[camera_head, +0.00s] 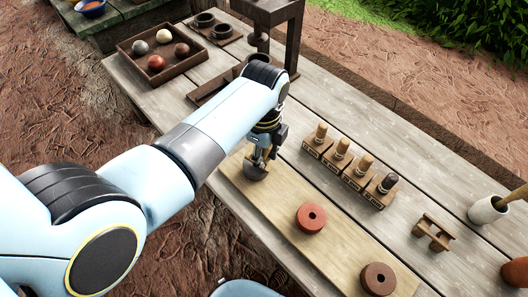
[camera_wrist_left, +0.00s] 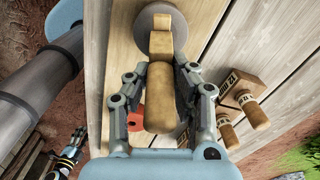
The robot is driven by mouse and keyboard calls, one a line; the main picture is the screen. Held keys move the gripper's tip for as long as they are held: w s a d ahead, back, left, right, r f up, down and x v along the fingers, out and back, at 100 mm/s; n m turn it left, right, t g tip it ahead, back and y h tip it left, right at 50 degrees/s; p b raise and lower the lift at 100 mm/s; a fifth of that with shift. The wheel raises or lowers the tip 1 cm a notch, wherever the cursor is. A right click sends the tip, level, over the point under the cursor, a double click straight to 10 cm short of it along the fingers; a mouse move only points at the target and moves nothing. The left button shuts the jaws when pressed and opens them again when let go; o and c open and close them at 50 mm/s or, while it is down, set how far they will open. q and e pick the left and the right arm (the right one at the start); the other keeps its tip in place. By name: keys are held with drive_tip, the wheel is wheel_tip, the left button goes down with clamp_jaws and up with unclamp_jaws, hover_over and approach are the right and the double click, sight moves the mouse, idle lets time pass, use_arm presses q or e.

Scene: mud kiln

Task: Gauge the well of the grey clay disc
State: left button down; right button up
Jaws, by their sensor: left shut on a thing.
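The grey clay disc (camera_head: 256,172) lies on a pale board (camera_head: 340,243) on the table, below my left gripper (camera_head: 266,150). In the left wrist view the disc (camera_wrist_left: 146,22) is at the top. My left gripper is shut on the wooden handle of a gauge (camera_wrist_left: 161,92), its fingers on both sides. The gauge's far end overlaps the disc in that view; whether its tip is inside the well is hidden. A dark, yellow-ringed part, perhaps my right gripper (camera_wrist_left: 68,160), shows small at lower left of the wrist view; its fingers are unclear.
A red disc (camera_head: 311,217) and a brown disc (camera_head: 378,279) lie further along the board. Several gauges stand in wooden blocks (camera_head: 349,179) behind it. A small wooden rack (camera_head: 432,231) and white pot (camera_head: 487,210) are at right. A tray of balls (camera_head: 137,47) is at back left.

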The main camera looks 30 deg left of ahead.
use_arm(q)
drive_tip(key=shift+f, duration=0.1)
drive_tip(key=c, duration=1.1)
unclamp_jaws()
